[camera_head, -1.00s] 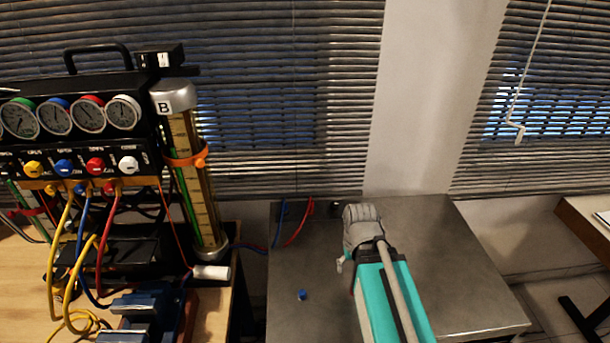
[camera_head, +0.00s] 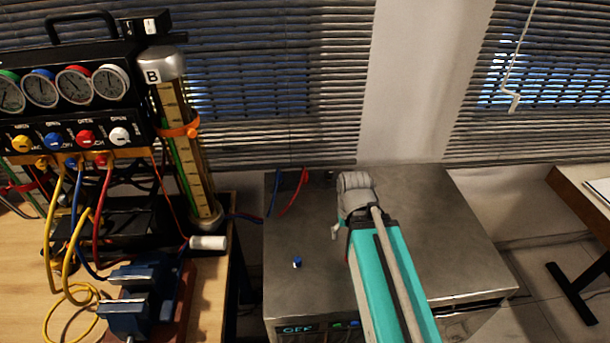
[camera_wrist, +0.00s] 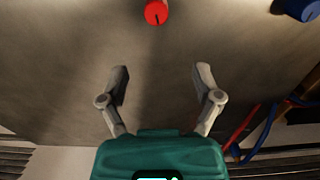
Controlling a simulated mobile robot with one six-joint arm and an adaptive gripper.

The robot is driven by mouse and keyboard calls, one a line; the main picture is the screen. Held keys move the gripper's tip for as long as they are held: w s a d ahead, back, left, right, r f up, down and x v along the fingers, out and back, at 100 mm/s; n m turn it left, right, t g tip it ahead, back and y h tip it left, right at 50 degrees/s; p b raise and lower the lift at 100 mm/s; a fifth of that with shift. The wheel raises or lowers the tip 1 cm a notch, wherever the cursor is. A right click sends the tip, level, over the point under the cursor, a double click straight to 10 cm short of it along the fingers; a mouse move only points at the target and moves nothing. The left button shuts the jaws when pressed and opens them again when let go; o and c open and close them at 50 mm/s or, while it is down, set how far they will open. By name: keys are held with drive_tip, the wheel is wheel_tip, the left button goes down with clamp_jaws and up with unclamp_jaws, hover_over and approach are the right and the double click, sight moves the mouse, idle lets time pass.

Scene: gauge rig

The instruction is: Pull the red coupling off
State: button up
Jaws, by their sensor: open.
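A small round red piece (camera_wrist: 156,12) with a dark line across it, which looks like the red coupling, shows at the top edge of the wrist view on a grey metal surface. My gripper (camera_wrist: 160,78) is open and empty. In the wrist view its fingers stand apart below the red piece, not touching it. In the head view my gripper (camera_head: 336,229) is over the grey metal box top (camera_head: 420,215), mostly hidden by my wrist. I cannot make out the round red piece in the head view.
A blue cap (camera_head: 297,262) stands on the box top; a blue piece shows in the wrist view (camera_wrist: 300,8). Red and blue hoses (camera_head: 292,195) meet the box's back left. Left are a gauge manifold (camera_head: 72,135), a cylinder (camera_head: 187,145) and a vise (camera_head: 140,300).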

drive_tip(key=shift+c, duration=0.6)
drive_tip(key=shift+w+r, duration=0.2)
drive_tip(key=shift+w, duration=0.2)
drive_tip(key=w+a+r+n+p, duration=0.2)
drive_tip(key=w+r+n+p, duration=0.1)
drive_tip(key=w+n, duration=0.3)
drive_tip(key=w+a+r+n+p, duration=0.2)
drive_tip(key=w+r+n+p, duration=0.15)
drive_tip(key=w, duration=0.45)
wheel_tip(320, 180, up, 5)
drive_tip(key=n+p, duration=0.5)
drive_tip(key=n, duration=0.7)
hover_over(305, 171)
drive_tip(key=shift+w+f+m, duration=0.1)
drive_tip(key=shift+w+m, duration=0.15)
drive_tip(key=shift+w, duration=0.1)
drive_tip(key=shift+f, duration=0.1)
wheel_tip(305, 171, down, 14)
drive_tip(key=b, duration=1.3)
drive_tip(key=shift+r, duration=0.2)
